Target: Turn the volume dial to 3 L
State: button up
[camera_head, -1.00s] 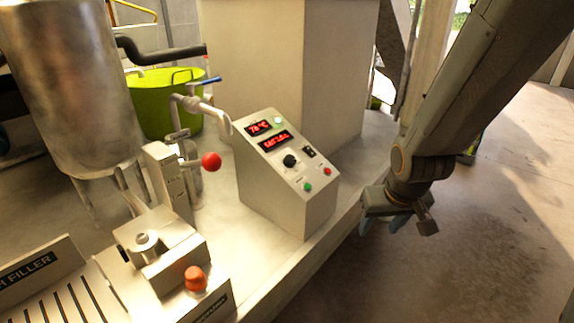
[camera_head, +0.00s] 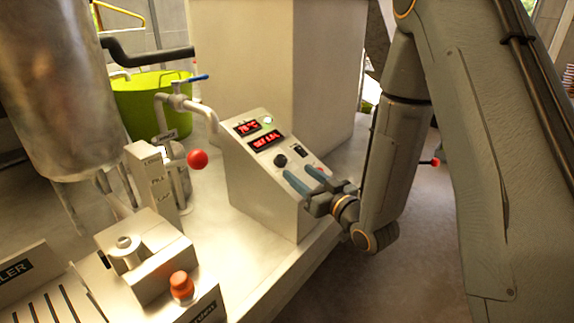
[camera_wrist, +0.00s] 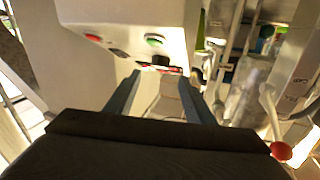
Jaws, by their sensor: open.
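The volume dial (camera_head: 280,160) is a small black knob on the sloped face of a grey control box (camera_head: 262,200). Above it are two red-lit displays; the upper one (camera_head: 246,127) seems to read 78 °C, and the lower one (camera_head: 266,141) is too blurred to read surely. My gripper (camera_head: 302,179) is open and empty, its two blue-grey fingers pointing at the panel just below and right of the dial, apart from it. In the wrist view the dial (camera_wrist: 161,60) shows dark beyond and between the fingers (camera_wrist: 157,92).
A rocker switch (camera_head: 297,150) sits right of the dial. A green button (camera_wrist: 154,40) and a red button (camera_wrist: 93,37) show in the wrist view. Left stand a red ball-ended lever (camera_head: 197,159), a curved spout (camera_head: 205,112), an orange knob (camera_head: 181,284) and a steel tank (camera_head: 60,90).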

aim_at(281, 159)
jog(key=p+x, duration=0.1)
jog(key=x, duration=0.6)
jog(key=shift+w+a+p, duration=0.15)
jog(key=shift+w+p, duration=0.05)
jog(key=shift+p, duration=0.15)
jog(key=shift+c, duration=0.5)
jog(key=c, duration=1)
jog(key=shift+o, duration=0.2)
jog(key=m+h, duration=0.2)
jog(key=a+m+t+h+p, duration=0.1)
jog(key=m+h, duration=0.3)
jog(key=shift+s+a+r+m+h+p, duration=0.2)
jog(key=shift+s+r+m+h+p, duration=0.1)
jog(key=shift+r+h, duration=0.1)
jog(key=m+h, duration=0.1)
jog(key=m+h+p, duration=0.1)
jog(key=m+h, duration=0.1)
jog(key=m+h+p, duration=0.1)
jog(key=shift+w+a+r+m+g+h, duration=0.1)
jog(key=shift+a+m+g+h, duration=0.2)
jog(key=shift+a+h, duration=0.1)
jog(key=shift+w+m+g+h+p, duration=0.1)
jog(key=shift+m+g+h+p, duration=0.7)
jog(key=shift+m+h, duration=0.4)
